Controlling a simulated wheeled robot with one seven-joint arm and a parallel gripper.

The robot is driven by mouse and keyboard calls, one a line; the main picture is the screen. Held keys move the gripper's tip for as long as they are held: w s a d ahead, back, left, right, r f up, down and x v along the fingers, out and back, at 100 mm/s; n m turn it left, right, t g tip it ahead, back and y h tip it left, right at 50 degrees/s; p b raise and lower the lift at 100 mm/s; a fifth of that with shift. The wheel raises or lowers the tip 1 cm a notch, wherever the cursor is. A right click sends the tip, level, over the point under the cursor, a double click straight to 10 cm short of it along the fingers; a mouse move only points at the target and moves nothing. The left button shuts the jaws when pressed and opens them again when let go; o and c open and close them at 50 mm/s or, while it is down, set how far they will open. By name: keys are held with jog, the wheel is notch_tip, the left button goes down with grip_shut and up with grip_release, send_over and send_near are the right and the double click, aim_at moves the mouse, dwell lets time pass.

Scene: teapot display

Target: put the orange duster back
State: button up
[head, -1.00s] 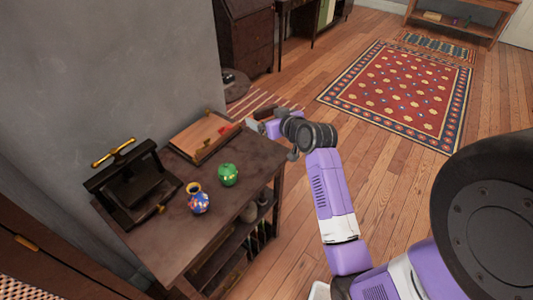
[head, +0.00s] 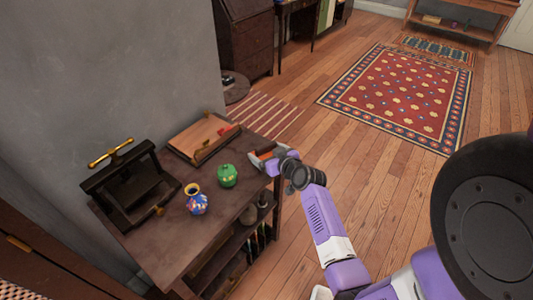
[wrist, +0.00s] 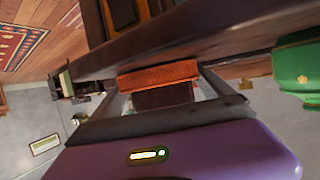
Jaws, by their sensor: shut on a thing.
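The orange duster (wrist: 158,75) is between the fingers of my gripper (wrist: 168,92) in the wrist view. It has an orange strip and a dark brown body. In the head view my gripper (head: 265,158) is at the right edge of the dark wooden table (head: 190,235), close to the tabletop. The gripper is shut on the duster. In the head view the duster is mostly hidden by the gripper; I cannot tell whether it touches the table.
A green lidded pot (head: 228,176) and a blue patterned vase (head: 196,199) stand left of my gripper. A wooden board (head: 203,137) with a red item lies at the back. A dark press (head: 130,182) stands at the left. Lower shelves hold several items.

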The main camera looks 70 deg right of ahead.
jog(key=shift+f, duration=0.1)
jog(key=o, duration=1)
jog(key=shift+o, duration=0.2)
